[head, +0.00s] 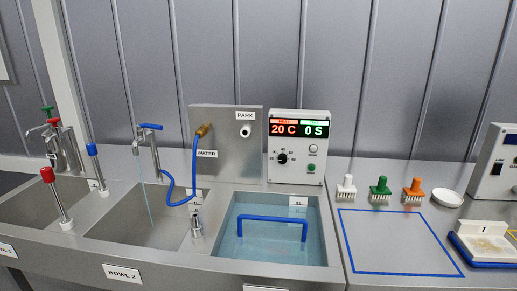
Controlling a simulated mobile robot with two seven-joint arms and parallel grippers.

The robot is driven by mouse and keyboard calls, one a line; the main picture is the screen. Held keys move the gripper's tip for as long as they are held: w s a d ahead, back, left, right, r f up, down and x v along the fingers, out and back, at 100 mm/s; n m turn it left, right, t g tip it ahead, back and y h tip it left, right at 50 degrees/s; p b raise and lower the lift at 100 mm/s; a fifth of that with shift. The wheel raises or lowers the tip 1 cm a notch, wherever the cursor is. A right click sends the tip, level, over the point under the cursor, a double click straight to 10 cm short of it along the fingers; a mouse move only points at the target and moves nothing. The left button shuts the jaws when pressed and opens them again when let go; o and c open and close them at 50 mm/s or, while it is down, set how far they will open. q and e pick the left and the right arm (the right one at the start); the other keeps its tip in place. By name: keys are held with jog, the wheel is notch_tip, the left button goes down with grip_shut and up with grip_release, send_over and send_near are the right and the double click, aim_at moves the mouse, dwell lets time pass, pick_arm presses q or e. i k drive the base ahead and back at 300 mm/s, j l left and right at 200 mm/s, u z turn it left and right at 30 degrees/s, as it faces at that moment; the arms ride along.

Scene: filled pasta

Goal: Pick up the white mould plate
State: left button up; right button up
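A pale, flat plate (487,247) with a tag reading 1 lies at the right edge of the head view, on a blue-edged holder, and is partly cut off by the frame. I cannot tell for sure that it is the white mould plate. A small round white dish (448,198) stands on the counter behind it. Neither of my grippers is in view.
A blue-outlined square (398,272) on the counter is empty. White (347,188), green (380,189) and orange (413,190) brushes stand behind it. A water-filled basin (270,256) with a blue handle lies left, with further sinks, taps and a control box (298,147).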

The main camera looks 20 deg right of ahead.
aim_at(483, 241)
jog(key=k+l, duration=0.1)
jog(key=l, duration=0.35)
jog(key=k+l+u, duration=0.1)
jog(key=l, duration=0.3)
jog(key=k+l, duration=0.15)
jog(key=l, duration=0.3)
jog(key=k+l+u, duration=0.1)
jog(key=l, duration=0.3)
